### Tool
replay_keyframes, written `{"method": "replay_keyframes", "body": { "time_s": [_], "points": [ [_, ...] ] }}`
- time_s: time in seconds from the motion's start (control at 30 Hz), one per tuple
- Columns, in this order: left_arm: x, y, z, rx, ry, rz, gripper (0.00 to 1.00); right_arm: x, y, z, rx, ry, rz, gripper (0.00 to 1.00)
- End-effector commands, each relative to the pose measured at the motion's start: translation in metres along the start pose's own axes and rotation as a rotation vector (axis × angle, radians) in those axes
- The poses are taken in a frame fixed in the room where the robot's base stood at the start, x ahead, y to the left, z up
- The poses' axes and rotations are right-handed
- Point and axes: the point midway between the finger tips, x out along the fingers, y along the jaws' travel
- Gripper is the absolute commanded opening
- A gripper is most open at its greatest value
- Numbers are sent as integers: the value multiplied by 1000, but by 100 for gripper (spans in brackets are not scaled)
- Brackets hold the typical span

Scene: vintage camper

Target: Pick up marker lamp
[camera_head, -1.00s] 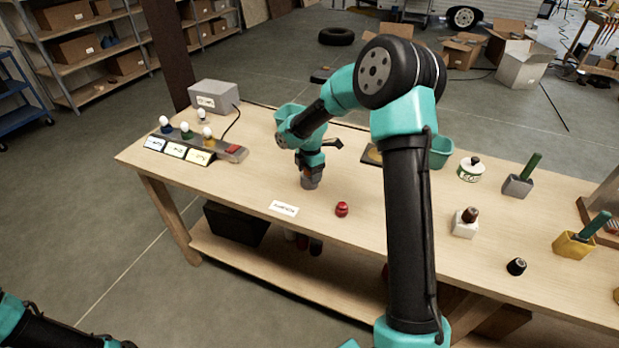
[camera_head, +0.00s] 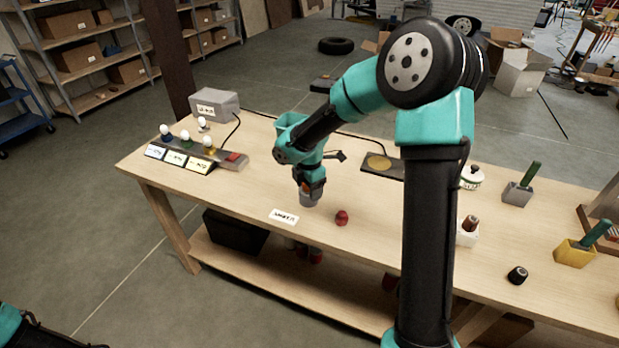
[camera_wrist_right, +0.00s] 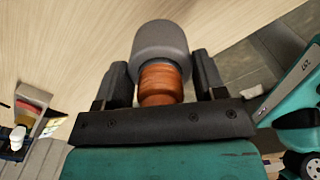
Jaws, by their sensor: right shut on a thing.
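My right gripper (camera_head: 312,188) is shut on the marker lamp (camera_head: 307,199), a grey cylinder with an orange-brown ribbed part. In the right wrist view the orange part of the lamp (camera_wrist_right: 160,84) sits between the two dark fingers, with the wider grey part beyond them. The lamp is over the table, behind a white label card (camera_head: 284,216). I cannot tell whether its grey end touches the tabletop. My left gripper is out of view; only a piece of my left arm shows at the lower left.
A small red dome piece (camera_head: 342,218) stands close by, right of the card. A panel with several bulbs (camera_head: 205,150) and a grey box (camera_head: 214,103) are at the table's left. A dark plate with a yellow disc (camera_head: 380,163) lies behind. Left of the card, the tabletop is clear.

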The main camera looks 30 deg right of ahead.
Motion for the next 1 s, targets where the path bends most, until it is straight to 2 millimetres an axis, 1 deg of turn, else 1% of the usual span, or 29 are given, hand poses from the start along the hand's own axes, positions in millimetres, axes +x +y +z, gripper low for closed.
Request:
{"method": "replay_keyframes", "body": {
  "time_s": [0.03, 0.2, 0.3, 0.4, 0.57, 1.0],
  "points": [
    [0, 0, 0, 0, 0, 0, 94, -2, -12, -9, -5, 1, 1, 33],
    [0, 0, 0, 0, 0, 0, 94, -6, -42, -30, -3, 1, 1, 33],
    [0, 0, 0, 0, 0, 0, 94, -7, -55, -39, -3, 0, 1, 33],
    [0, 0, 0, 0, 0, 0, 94, -8, -63, -44, -2, 0, 2, 33],
    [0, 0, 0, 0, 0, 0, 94, -8, -68, -48, -1, 0, 2, 33],
    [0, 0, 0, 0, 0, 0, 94, -8, -68, -48, 0, 0, 1, 33]
  ]
}}
